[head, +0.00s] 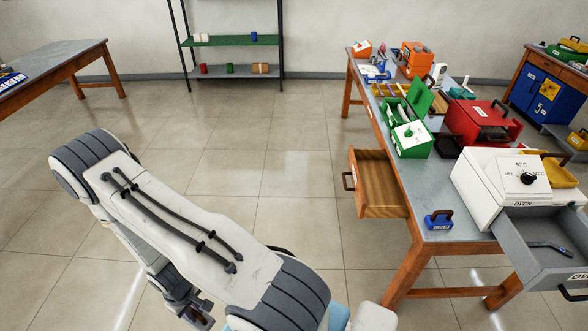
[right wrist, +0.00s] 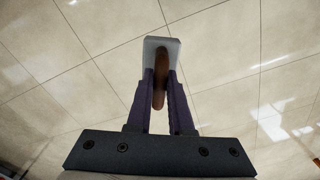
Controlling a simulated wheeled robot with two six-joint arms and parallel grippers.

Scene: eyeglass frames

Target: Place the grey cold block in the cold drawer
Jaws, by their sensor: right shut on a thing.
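The grey block (right wrist: 153,46) with a brown handle (right wrist: 160,88) shows in the right wrist view. My right gripper (right wrist: 160,76) is shut on the handle, and the block sits beyond the fingertips over the tiled floor. In the head view my right gripper (head: 198,314) is low at the bottom left, partly cut off by the arm and the frame edge. An open wooden drawer (head: 379,184) sticks out from the workbench, looking empty. A grey oven drawer (head: 531,232) is also open, with a dark handle-like thing inside. No cold label is readable on either. My left gripper is not in view.
The workbench (head: 405,222) on the right carries a white oven (head: 480,182), a blue block (head: 438,221), a red box (head: 482,118) and a green box (head: 412,139). A shelf (head: 232,40) stands at the back. The floor between is clear.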

